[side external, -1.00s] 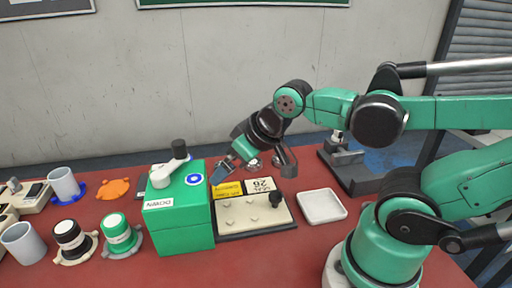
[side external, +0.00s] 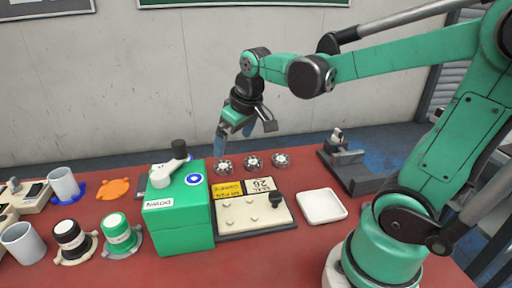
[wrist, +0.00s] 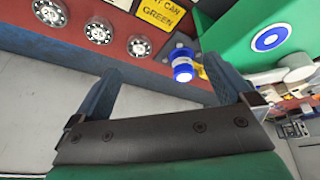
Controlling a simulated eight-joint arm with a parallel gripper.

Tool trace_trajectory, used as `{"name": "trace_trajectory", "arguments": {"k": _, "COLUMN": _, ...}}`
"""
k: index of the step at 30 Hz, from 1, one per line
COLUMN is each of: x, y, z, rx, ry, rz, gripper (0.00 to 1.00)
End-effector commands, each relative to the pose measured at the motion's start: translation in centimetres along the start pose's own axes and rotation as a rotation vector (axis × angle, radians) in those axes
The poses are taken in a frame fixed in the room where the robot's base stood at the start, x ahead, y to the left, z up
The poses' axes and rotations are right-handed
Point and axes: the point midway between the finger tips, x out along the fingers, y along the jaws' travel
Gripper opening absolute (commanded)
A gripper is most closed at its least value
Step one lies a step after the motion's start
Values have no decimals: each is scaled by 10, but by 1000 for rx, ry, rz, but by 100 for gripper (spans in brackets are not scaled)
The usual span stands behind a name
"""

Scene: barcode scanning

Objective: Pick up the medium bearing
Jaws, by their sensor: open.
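Three round silver bearings lie in a row on the red table behind the cream panel: a left one (side external: 223,167), a middle one (side external: 252,162) and a right one (side external: 281,160). I cannot tell by size which is the medium one. In the wrist view the row runs the other way, with the side view's left bearing (wrist: 139,46) nearest the fingers, then the middle one (wrist: 98,30) and the right one (wrist: 50,12). My gripper (side external: 246,131) is open and empty, above the left and middle bearings and apart from them. Its two blue fingers also show in the wrist view (wrist: 164,67).
A green box (side external: 178,220) with a lever stands left of the cream panel (side external: 238,215). A white tray (side external: 321,206) lies right of it. A dark fixture (side external: 350,170) stands at the right. A blue-and-white item (wrist: 182,65) sits between the fingers' view and the box.

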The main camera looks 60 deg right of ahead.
Motion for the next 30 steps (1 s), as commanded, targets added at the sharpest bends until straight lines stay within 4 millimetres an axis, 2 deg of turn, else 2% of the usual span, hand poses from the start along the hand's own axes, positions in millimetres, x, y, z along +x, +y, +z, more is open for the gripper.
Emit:
{"name": "trace_trajectory", "arguments": {"k": 3, "x": 20, "y": 31, "z": -14, "rx": 26, "ry": -98, "rz": 10, "gripper": 100}}
{"name": "trace_trajectory", "arguments": {"k": 6, "x": 41, "y": 57, "z": -20, "rx": 45, "ry": -181, "rz": 6, "gripper": 100}}
{"name": "trace_trajectory", "arguments": {"k": 13, "x": 84, "y": 103, "z": -14, "rx": 78, "ry": -323, "rz": -22, "gripper": 100}}
{"name": "trace_trajectory", "arguments": {"k": 19, "x": 102, "y": 117, "z": -8, "rx": 88, "ry": -365, "rz": -37, "gripper": 100}}
{"name": "trace_trajectory", "arguments": {"k": 30, "x": 144, "y": 115, "z": 8, "rx": 88, "ry": -365, "rz": -38, "gripper": 100}}
